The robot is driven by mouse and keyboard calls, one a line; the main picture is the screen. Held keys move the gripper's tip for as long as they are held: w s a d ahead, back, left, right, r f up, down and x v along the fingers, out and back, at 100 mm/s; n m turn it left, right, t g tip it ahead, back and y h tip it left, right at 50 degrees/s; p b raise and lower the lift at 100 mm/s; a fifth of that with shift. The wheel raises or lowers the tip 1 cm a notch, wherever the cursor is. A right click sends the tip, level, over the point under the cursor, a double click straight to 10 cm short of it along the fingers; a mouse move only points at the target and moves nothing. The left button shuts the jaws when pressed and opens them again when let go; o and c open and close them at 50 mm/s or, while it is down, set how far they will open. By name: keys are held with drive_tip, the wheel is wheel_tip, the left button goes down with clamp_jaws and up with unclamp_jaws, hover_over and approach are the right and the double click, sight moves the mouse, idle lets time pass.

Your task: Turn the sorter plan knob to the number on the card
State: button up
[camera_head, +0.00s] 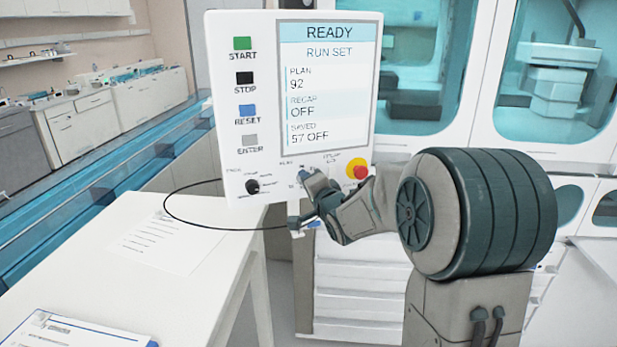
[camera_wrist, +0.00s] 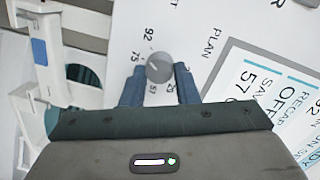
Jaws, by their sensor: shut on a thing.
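The plan knob (camera_wrist: 159,66) is a small grey round knob, with the numbers 92, 75 and others printed around it and the word PLAN beside it. My gripper (camera_wrist: 160,84) has a finger on either side of the knob and is shut on it. Which number the knob points at is too small to tell. In the head view my gripper (camera_head: 308,195) is at the panel's lower edge and hides the knob. The screen (camera_head: 327,95) reads READY, RUN SET, PLAN 92, RECAP OFF, SAVED 57 OFF. I cannot make out a number on any card.
Beside the screen are START, STOP, RESET and ENTER buttons. A black knob (camera_head: 252,187) sits lower left, and a red emergency button (camera_head: 357,169) is close to my gripper. A white table (camera_head: 215,285) holds a printed sheet (camera_head: 165,243) and a clipboard (camera_head: 75,330).

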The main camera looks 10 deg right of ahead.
drive_tip(key=shift+m+p, duration=0.45)
drive_tip(key=shift+m, duration=0.45)
drive_tip(key=o, duration=1)
drive_tip(key=shift+c, duration=0.2)
drive_tip(key=s+d+b, duration=0.1)
drive_tip(key=s+d, duration=0.1)
drive_tip(key=s, duration=1.1)
drive_tip(key=shift+s+d+r, duration=0.3)
drive_tip(key=shift+d+r, duration=0.05)
drive_tip(key=shift+r, duration=0.05)
